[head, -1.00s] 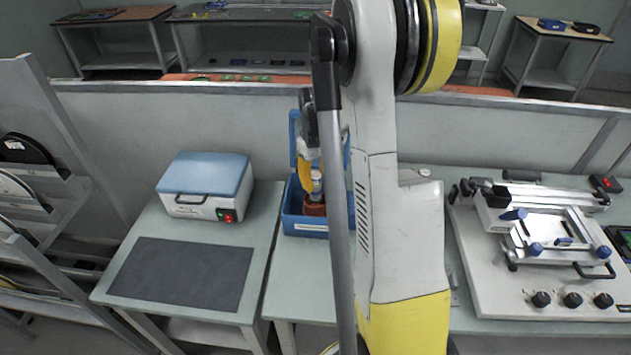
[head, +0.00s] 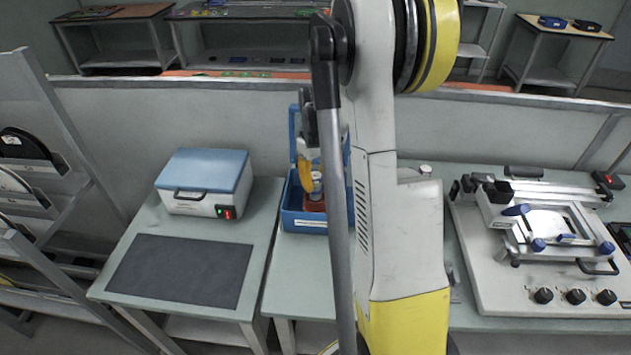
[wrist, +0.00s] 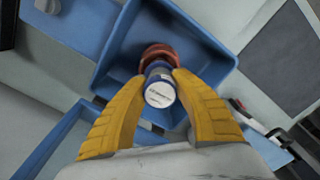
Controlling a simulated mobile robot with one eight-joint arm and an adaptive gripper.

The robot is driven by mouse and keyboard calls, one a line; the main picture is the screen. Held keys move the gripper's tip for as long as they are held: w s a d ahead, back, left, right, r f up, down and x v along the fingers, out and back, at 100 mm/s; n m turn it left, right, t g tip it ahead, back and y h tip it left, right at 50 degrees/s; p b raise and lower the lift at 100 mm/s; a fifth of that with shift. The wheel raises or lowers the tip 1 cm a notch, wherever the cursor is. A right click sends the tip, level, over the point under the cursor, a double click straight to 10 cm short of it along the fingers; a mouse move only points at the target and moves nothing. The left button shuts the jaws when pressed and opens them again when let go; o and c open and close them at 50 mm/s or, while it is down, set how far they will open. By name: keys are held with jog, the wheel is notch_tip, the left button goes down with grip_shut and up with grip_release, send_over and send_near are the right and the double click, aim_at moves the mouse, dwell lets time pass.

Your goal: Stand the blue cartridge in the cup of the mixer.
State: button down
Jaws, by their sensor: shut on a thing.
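The blue cartridge (wrist: 159,90), with a white labelled top, is between my gripper's (wrist: 158,80) yellow fingers in the wrist view. The fingers are shut on its sides. In the head view it shows as a small pale-topped piece (head: 316,181) below my gripper (head: 307,180). The mixer is the blue open box (head: 304,223) with its lid raised at the back. Its reddish-brown cup (wrist: 158,52) is inside, directly at the cartridge's lower end, and also shows in the head view (head: 313,204). The cartridge looks roughly upright over or in the cup; its bottom is hidden.
A white box with a blue lid (head: 204,172) and a dark mat (head: 180,271) are on the left table. A printing fixture with knobs (head: 555,240) stands at the right. My arm hides the middle of the bench. A rack is at the far left.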

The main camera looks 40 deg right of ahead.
jog(key=shift+f+b, duration=0.7)
jog(key=shift+f, duration=0.15)
jog(key=c, duration=1)
grip_release()
jog(key=c, duration=0.4)
jog(key=shift+r, duration=0.1)
jog(key=shift+r+p, duration=2.35)
jog(key=shift+r, duration=1.1)
